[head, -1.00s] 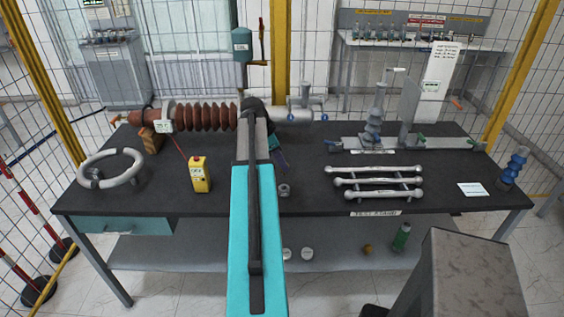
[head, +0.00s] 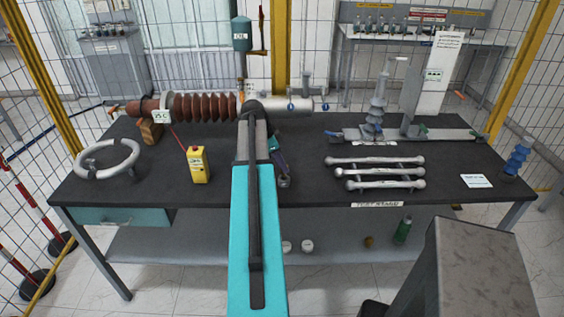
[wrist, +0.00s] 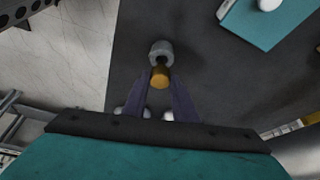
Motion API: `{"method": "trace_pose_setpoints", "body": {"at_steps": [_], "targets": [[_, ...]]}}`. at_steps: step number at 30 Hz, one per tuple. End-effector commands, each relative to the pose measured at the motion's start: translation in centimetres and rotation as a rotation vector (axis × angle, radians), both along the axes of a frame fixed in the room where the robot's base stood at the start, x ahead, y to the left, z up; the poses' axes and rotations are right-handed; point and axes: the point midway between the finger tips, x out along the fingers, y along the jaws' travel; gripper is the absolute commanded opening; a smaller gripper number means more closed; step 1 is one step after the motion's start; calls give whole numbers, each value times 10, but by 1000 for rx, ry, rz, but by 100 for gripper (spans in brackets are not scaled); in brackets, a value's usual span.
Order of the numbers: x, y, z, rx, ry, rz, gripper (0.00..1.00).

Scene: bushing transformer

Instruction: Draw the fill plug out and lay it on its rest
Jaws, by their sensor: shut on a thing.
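My gripper's purple fingers show in the wrist view (wrist: 160,100) and low over the table in the head view (head: 283,170). They are shut on the fill plug (wrist: 160,76), a short brass-coloured cylinder at the fingertips. A small grey round cup-like piece, which looks like the rest (wrist: 161,50), is just beyond the plug; I cannot tell whether they touch. In the head view the plug is not distinct. The brown ribbed bushing (head: 200,106) lies at the back of the table, with a grey cylindrical end (head: 270,108) partly behind my arm.
A yellow control box (head: 197,165) and a grey ring (head: 107,158) stand to the left. Silver bars (head: 375,173) lie to the right on the dark table (head: 310,150). A teal pad (wrist: 265,25) shows in the wrist view. An oil tank with a crank (head: 242,35) stands behind.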

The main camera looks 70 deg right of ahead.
Motion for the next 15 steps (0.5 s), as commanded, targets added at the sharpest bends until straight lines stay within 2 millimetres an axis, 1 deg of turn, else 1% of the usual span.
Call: {"method": "trace_pose_setpoints", "body": {"at_steps": [1,6,15], "targets": [[0,0,-6,0,0,0,2],[0,0,-17,0,0,0,2],[0,0,-30,-1,-1,-1,2]]}}
